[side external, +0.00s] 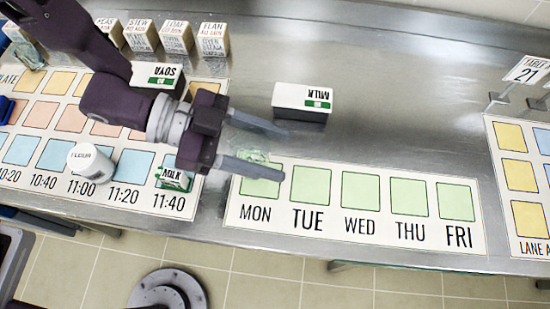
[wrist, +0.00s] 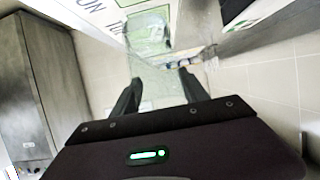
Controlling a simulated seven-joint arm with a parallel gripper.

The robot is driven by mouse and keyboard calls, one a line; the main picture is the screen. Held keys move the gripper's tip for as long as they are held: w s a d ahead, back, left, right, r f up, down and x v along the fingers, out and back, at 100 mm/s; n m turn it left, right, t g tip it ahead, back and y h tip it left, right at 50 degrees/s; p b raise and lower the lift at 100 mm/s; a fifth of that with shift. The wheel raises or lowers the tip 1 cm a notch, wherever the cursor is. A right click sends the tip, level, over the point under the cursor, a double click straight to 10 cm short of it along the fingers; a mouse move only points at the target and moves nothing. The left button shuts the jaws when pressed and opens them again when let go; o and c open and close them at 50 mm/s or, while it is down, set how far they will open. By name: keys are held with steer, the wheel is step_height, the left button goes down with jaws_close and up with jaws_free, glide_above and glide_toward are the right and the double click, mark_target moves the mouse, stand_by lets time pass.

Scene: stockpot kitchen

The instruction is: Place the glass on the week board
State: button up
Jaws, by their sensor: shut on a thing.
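The glass (side external: 256,127) is clear and faint, held between the two fingers of my gripper (side external: 277,153). It is over or just behind the green MON square of the week board (side external: 283,233). In the wrist view the glass (wrist: 152,82) shows as a see-through shape between the dark fingers of my gripper (wrist: 160,84), with a green square beyond it. The week board has a row of green squares labelled MON to FRI. I cannot tell whether the glass touches the board.
A milk carton (side external: 303,100) lies behind the board. A time-slot board (side external: 60,143) with a flour tin (side external: 92,162) and a small milk carton (side external: 175,178) is at left. Another board (side external: 522,185) is at right. The TUE to FRI squares are bare.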

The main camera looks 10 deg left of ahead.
step_height(320, 180, down, 4)
steer(key=shift+f, duration=0.25)
steer(key=shift+f, duration=0.1)
steer(key=o, duration=1.6)
steer(key=shift+r, duration=0.2)
steer(key=v, duration=1.2)
